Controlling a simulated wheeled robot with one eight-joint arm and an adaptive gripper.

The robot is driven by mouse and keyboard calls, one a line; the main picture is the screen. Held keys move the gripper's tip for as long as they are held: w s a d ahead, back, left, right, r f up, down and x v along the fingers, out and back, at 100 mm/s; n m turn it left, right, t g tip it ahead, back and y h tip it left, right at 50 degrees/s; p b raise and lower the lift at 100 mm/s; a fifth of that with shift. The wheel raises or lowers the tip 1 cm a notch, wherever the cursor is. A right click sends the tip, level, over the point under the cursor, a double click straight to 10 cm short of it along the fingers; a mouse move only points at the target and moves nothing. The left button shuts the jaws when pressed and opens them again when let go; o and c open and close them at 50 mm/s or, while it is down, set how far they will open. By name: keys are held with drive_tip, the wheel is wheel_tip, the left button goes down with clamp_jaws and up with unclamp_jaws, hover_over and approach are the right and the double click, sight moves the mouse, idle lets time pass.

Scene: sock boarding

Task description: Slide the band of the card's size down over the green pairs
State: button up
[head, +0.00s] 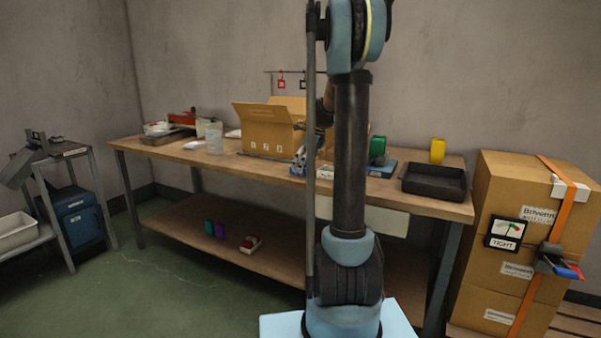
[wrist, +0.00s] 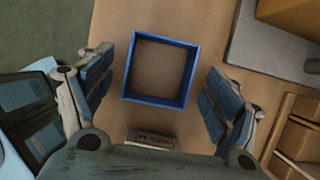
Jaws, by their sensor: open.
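A blue square band (wrist: 127,72) lies on the wooden bench top in the wrist view, between the two fingers of my gripper (wrist: 158,76). The fingers are spread apart and do not appear to touch it. In the head view my gripper (head: 300,160) is low at the bench, right of the cardboard box, partly hidden by my arm. A green block-like stack (head: 377,147), perhaps the green pairs, stands beside a blue board (head: 382,169), right of my arm. A small dark label or card (wrist: 150,138) lies near the band; its writing is unreadable.
An open cardboard box (head: 268,130) stands left of my gripper. A red square (head: 281,84) and a dark square (head: 303,85) hang from a rack behind. A black tray (head: 434,182) and yellow block (head: 437,150) are at right.

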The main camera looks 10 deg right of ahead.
drive_tip(key=shift+w+a+f, duration=0.15)
drive_tip(key=shift+a+f, duration=0.05)
drive_tip(key=shift+f, duration=0.4)
drive_tip(key=c, duration=0.8)
drive_tip(key=shift+r, duration=0.15)
